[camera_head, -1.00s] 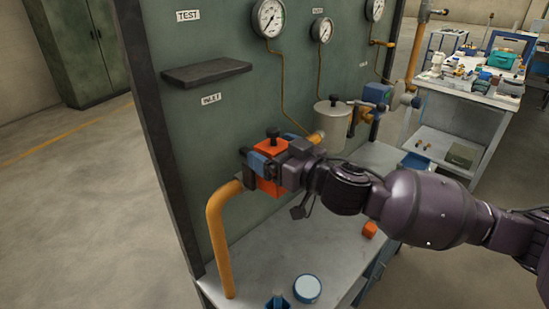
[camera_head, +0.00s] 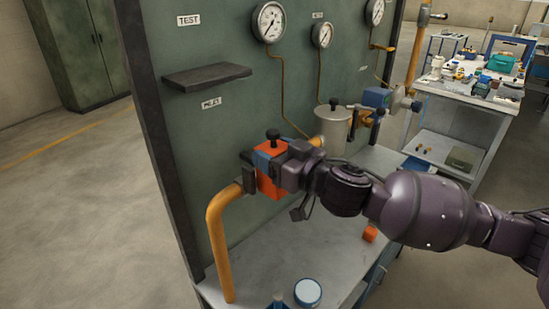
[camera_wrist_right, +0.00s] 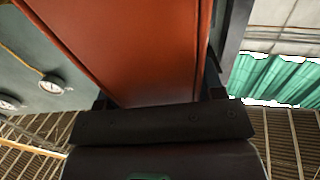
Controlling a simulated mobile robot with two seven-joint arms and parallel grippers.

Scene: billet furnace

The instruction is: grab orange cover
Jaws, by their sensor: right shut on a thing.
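The orange cover (camera_head: 268,184) is a box-like piece with a black knob (camera_head: 273,134) on top. It sits at the upper end of the yellow pipe, in front of the green panel. My right gripper (camera_head: 268,163) is shut on the orange cover, with its dark fingers at the cover's sides. In the right wrist view the orange cover (camera_wrist_right: 150,45) fills the upper middle, close to the gripper. What lies behind the cover is hidden. My left gripper is not in view.
A yellow pipe (camera_head: 219,245) rises from the grey bench (camera_head: 330,255). A small orange block (camera_head: 370,233) and a round blue-rimmed container (camera_head: 308,291) stand on the bench. A dark shelf (camera_head: 206,76) juts from the green panel (camera_head: 215,130) above. A grey canister (camera_head: 333,128) stands behind the gripper.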

